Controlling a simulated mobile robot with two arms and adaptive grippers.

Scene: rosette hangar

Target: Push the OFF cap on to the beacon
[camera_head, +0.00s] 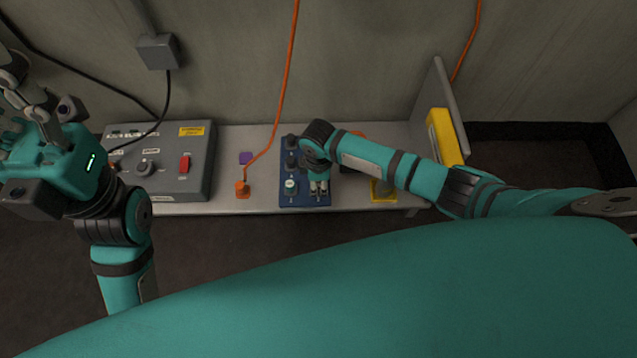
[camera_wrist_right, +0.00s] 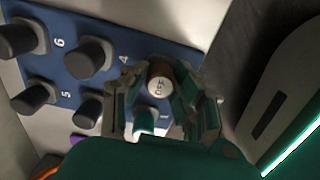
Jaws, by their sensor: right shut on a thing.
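My right gripper (camera_head: 318,186) is low over the near right part of a blue board (camera_head: 312,199). In the right wrist view, my right gripper (camera_wrist_right: 163,98) is shut on a round cap (camera_wrist_right: 159,84) with a pale top and brown side. Its lettering is turned and too small to read surely. Whether the cap touches the board is hidden. A white and teal knob (camera_head: 290,184) stands beside the gripper; a teal piece (camera_wrist_right: 146,122) shows below the cap. I cannot tell which thing is the beacon. My left gripper (camera_head: 18,90) is at the far left, its jaws unclear.
The blue board also carries several dark knobs (camera_wrist_right: 89,57) with numbers beside them. A grey control box (camera_head: 190,145) with a red switch stands left on the bench. An orange plug (camera_head: 243,188) with a cable, a purple block (camera_head: 246,158) and a yellow piece (camera_head: 384,196) are nearby.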

